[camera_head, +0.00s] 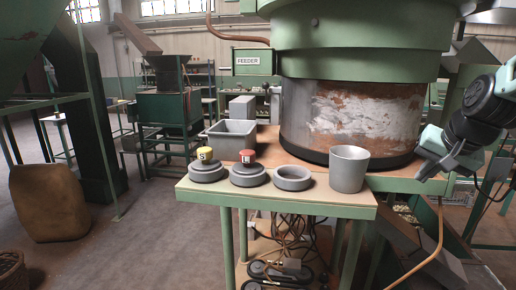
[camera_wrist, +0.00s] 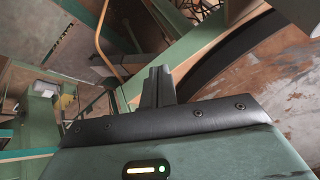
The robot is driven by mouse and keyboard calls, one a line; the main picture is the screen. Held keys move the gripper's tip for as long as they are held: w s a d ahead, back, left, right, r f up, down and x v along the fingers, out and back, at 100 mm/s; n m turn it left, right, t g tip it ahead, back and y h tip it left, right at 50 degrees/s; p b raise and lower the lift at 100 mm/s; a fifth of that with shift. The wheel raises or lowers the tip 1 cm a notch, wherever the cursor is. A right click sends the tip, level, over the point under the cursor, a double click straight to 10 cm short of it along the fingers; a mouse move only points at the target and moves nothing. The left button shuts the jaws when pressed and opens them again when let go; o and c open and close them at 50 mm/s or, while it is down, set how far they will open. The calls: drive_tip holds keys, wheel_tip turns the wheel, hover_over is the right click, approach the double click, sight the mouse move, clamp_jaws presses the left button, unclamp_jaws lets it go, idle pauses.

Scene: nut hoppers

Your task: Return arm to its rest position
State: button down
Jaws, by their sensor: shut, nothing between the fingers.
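My arm (camera_head: 480,115) enters at the right edge of the head view. My gripper (camera_head: 424,176) hangs at its lower end, beside the large green and rusted drum (camera_head: 350,118) and near the right end of the green-edged table (camera_head: 300,203). In the wrist view the two dark fingers of my gripper (camera_wrist: 158,85) are together, with nothing between them. The gripper is clear of the cup and the round holders on the table.
On the table stand a grey cup (camera_head: 349,169), an empty grey ring (camera_head: 292,178), two round bases (camera_head: 206,171) (camera_head: 248,175) with a yellow and a red piece, and a grey bin (camera_head: 232,139). A sack (camera_head: 48,203) stands at left. Open floor lies left of the table.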

drive_tip(key=s+a+f+n+g, duration=0.4)
drive_tip(key=s+a+f+n, duration=0.45)
drive_tip(key=s+f, duration=0.5)
drive_tip(key=s+a+f+n+g+b, duration=0.1)
drive_tip(key=s+a+n+b, duration=0.4)
drive_tip(key=s+a, duration=0.8)
drive_tip(key=a+n+g, duration=0.1)
drive_tip(key=a, duration=0.3)
drive_tip(key=shift+s+f, duration=0.25)
drive_tip(key=shift+a+n, duration=0.15)
drive_tip(key=shift+n, duration=0.1)
